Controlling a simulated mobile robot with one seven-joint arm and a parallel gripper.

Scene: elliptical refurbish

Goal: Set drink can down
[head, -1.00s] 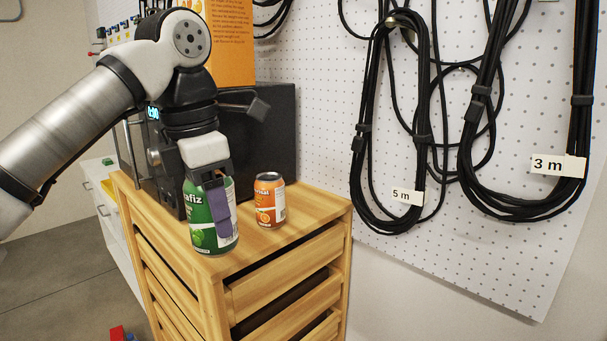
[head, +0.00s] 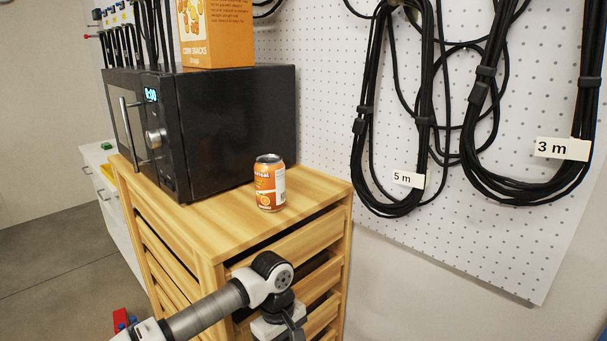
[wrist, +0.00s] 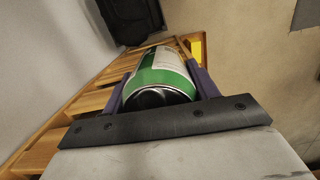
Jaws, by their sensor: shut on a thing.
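A green and white drink can (wrist: 163,72) is between the purple fingers of my gripper (wrist: 160,88) in the wrist view. My gripper is shut on it, with one dark end of the can facing the camera. In the head view my gripper is low at the bottom edge, in front of the wooden drawer cabinet (head: 218,218), below its top. Its fingers and the green can are out of that frame. An orange drink can (head: 269,184) stands upright on the cabinet top, to the right of the microwave.
A black microwave (head: 232,130) takes up the back of the cabinet top, with an orange snack box (head: 216,35) on it. The cabinet top's front left part is clear. Black cables (head: 365,120) hang on the white pegboard (head: 325,130) at right. Drawer fronts are beside my arm.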

